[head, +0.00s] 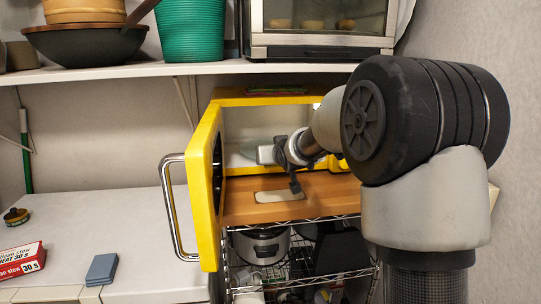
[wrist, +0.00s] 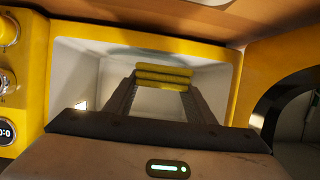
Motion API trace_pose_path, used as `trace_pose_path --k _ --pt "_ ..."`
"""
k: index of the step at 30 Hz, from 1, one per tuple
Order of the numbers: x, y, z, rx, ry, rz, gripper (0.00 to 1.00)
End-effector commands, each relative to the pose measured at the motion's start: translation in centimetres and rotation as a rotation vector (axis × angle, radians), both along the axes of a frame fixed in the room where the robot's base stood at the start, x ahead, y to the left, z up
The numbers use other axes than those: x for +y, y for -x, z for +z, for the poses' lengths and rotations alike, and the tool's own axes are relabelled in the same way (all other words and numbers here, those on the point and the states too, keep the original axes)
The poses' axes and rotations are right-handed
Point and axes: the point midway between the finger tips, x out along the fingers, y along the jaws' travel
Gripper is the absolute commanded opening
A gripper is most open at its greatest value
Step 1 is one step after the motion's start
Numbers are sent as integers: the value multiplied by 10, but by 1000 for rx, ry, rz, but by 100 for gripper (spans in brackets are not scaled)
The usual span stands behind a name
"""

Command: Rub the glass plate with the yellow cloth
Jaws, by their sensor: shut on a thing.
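My gripper (head: 266,154) reaches through the open front of the yellow microwave (head: 222,200). In the wrist view my gripper (wrist: 163,76) is shut on the folded yellow cloth (wrist: 163,84), which lies across its fingertips. The glass plate (wrist: 125,51) shows as a pale greenish rim inside the white cavity, beyond the cloth. The cloth is close to the plate; I cannot tell whether they touch. In the head view the cloth is hidden, and my arm covers much of the cavity.
The microwave door with its metal handle (head: 176,205) stands open on the left. The microwave rests on a wooden board (head: 240,205) above a wire rack. A rice cooker (head: 260,245) stands below. A white counter (head: 100,215) lies left, holding a blue-grey block (head: 102,268) and a red box (head: 20,261).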

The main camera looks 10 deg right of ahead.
Motion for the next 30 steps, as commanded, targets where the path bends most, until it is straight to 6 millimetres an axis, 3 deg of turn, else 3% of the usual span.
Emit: trace_pose_path --k 13,30 --pt "-1 51 0 0 -1 -1 27" --pt "0 55 0 0 0 0 27"
